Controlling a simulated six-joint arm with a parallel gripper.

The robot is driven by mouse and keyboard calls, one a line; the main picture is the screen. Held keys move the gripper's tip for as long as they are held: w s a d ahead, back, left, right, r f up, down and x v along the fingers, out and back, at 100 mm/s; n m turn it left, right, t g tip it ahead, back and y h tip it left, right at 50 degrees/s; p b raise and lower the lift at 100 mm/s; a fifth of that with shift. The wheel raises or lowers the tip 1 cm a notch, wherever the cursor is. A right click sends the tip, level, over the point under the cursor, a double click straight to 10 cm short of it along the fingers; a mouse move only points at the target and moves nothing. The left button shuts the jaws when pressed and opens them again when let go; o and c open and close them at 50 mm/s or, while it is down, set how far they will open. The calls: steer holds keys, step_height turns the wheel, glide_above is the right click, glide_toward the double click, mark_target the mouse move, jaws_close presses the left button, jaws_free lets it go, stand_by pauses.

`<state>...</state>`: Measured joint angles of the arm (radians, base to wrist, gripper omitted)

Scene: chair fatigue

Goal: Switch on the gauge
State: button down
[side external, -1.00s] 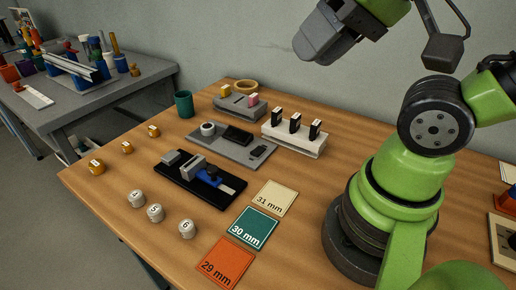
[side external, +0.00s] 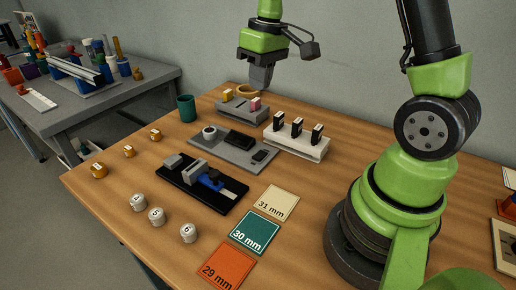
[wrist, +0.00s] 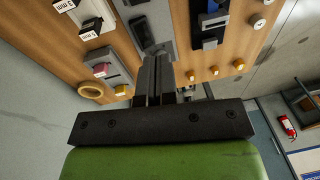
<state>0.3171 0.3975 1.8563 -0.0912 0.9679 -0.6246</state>
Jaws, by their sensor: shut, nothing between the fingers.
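A grey plate (side external: 220,157) near the table's middle carries a white-and-black round part (side external: 209,133), a dark block (side external: 240,140) and a small black piece (side external: 260,156). In front of it, a black base (side external: 183,180) carries a grey jaw and a blue slider (side external: 211,181). I cannot tell which of these is the gauge, and no switch is clearly readable. My gripper (side external: 261,86) is shut and empty, pointing down above the back of the table. In the wrist view my gripper (wrist: 154,62) hides part of the grey plate (wrist: 155,12).
Below my gripper are a grey holder (side external: 241,112) with yellow and pink tabs and a yellow ring (side external: 250,90). A white rack (side external: 296,145) holds black pieces.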

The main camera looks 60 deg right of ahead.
steer(key=g, duration=0.1)
glide_above(257, 157)
steer(key=d, duration=0.2)
step_height(257, 157, down, 5)
steer(key=shift+n, duration=0.3)
steer(key=shift+f, duration=0.1)
steer(key=f, duration=0.4)
steer(key=a+f, duration=0.1)
steer(key=f, duration=0.8)
steer(key=shift+a+f, duration=0.35)
steer(key=shift+f, duration=0.2)
